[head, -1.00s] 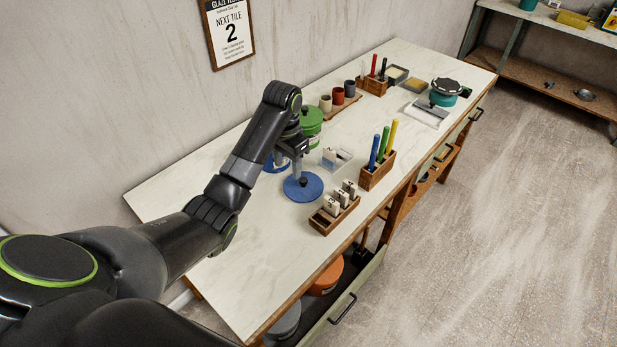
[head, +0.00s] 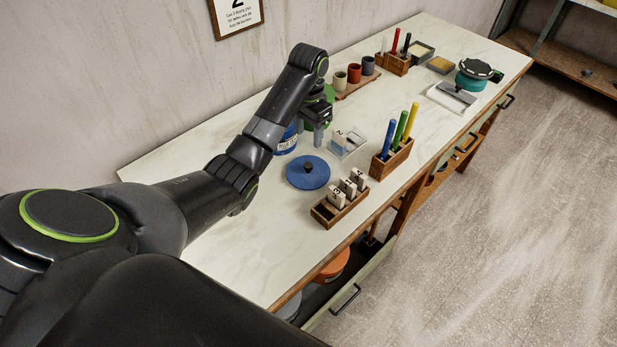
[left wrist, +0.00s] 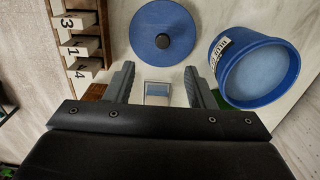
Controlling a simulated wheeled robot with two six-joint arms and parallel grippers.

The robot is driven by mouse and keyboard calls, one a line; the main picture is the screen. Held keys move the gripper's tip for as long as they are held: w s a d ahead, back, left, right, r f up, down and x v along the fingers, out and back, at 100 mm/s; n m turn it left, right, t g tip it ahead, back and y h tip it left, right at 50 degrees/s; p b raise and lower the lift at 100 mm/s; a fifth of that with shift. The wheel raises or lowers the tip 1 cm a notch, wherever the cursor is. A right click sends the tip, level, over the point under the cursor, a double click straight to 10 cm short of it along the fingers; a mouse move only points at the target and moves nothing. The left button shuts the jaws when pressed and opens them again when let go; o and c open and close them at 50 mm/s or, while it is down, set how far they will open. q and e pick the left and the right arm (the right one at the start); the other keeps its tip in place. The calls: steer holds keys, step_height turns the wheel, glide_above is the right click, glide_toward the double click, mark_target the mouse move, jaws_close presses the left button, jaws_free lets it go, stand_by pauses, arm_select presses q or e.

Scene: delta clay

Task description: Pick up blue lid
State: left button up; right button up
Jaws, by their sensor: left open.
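The blue lid (head: 308,172) is a flat disc with a dark knob, lying on the pale worktop. It also shows at the top of the left wrist view (left wrist: 163,33), beyond my fingertips. My left gripper (head: 318,132) is open and empty, above the worktop and a little behind the lid in the head view. In the left wrist view its two fingers (left wrist: 157,78) stand apart with the lid ahead of them, untouched. A blue jar (head: 287,140) stands behind the lid, and it shows with its label in the left wrist view (left wrist: 254,66). My right gripper is not in view.
A wooden rack of numbered tiles (head: 340,201) stands close to the lid's front right. A clear box (head: 347,143) and a wooden block with blue, green and yellow sticks (head: 392,158) stand to the right. The worktop left of the lid is bare.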

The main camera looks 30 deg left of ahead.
mark_target(308, 165)
arm_select(q)
step_height(308, 165, down, 6)
steer(key=b, duration=0.4)
steer(key=shift+r, duration=0.25)
steer(key=shift+f, duration=1.45)
steer(key=shift+w+a+f+p, duration=0.15)
steer(key=shift+f+p, duration=0.25)
steer(key=shift+f, duration=0.8)
steer(key=shift+w+a+f+p, duration=0.1)
steer(key=shift+f+p, duration=0.25)
steer(key=shift+f, duration=0.8)
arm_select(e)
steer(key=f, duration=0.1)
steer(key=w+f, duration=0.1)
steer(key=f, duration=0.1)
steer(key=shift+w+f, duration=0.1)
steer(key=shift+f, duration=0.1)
arm_select(q)
steer(key=shift+c, duration=0.2)
steer(key=c, duration=1)
